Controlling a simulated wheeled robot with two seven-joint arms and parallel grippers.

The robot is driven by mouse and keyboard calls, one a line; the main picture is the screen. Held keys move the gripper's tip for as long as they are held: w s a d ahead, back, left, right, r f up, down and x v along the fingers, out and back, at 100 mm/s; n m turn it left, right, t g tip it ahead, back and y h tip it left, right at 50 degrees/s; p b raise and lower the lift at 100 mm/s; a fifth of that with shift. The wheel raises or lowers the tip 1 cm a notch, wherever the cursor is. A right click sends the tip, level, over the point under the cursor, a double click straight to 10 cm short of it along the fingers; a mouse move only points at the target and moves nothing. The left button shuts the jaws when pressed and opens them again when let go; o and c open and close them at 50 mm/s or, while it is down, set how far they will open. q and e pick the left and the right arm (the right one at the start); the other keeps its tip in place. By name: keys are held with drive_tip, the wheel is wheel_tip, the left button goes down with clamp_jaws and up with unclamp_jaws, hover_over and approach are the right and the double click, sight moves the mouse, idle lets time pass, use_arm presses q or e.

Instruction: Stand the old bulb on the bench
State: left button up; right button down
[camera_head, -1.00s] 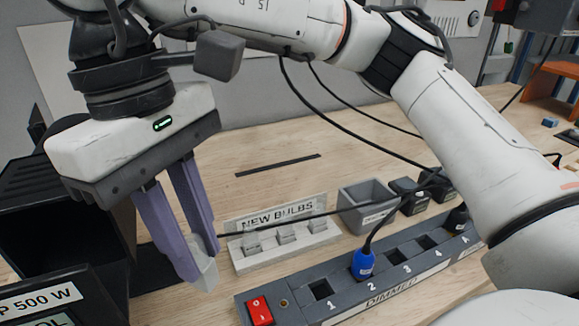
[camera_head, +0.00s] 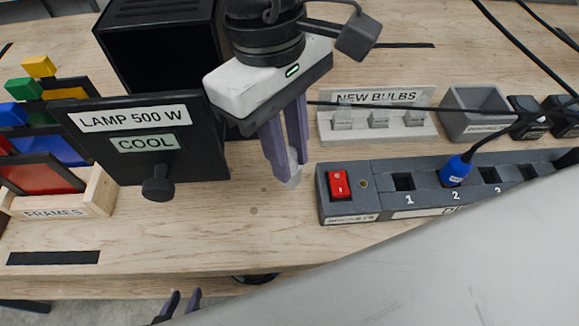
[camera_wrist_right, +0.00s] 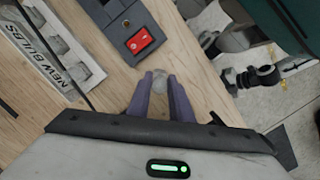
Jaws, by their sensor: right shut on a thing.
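My right gripper (camera_head: 290,160) is shut on a small pale bulb (camera_head: 293,177), the old bulb. It points down over the wooden bench (camera_head: 235,235), between the lamp housing and the dimmer strip. The bulb shows at the fingertips in the right wrist view (camera_wrist_right: 160,86), its upper part hidden between the fingers. I cannot tell whether it touches the bench. My left gripper (camera_head: 183,301) shows only its purple fingertips, low in front of the bench, apart and empty.
The black lamp housing (camera_head: 128,165), marked COOL, stands left. The dimmer strip (camera_head: 370,209) with a red switch (camera_head: 338,184) lies right, a blue plug (camera_head: 456,170) in socket 2. Behind is the NEW BULBS rack (camera_head: 386,133). Front bench between lamp and strip is clear.

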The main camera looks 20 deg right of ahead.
drive_tip(key=shift+f, duration=2.5)
drive_tip(key=shift+f, duration=0.15)
drive_tip(key=c, duration=1.6)
unclamp_jaws()
drive_tip(key=shift+r, duration=0.35)
drive_tip(key=r, duration=0.4)
drive_tip(key=w+r, duration=0.1)
drive_tip(key=r, duration=0.2)
drive_tip(key=a+r, duration=0.1)
drive_tip(key=r, duration=0.3)
drive_tip(key=shift+w+r, duration=0.3)
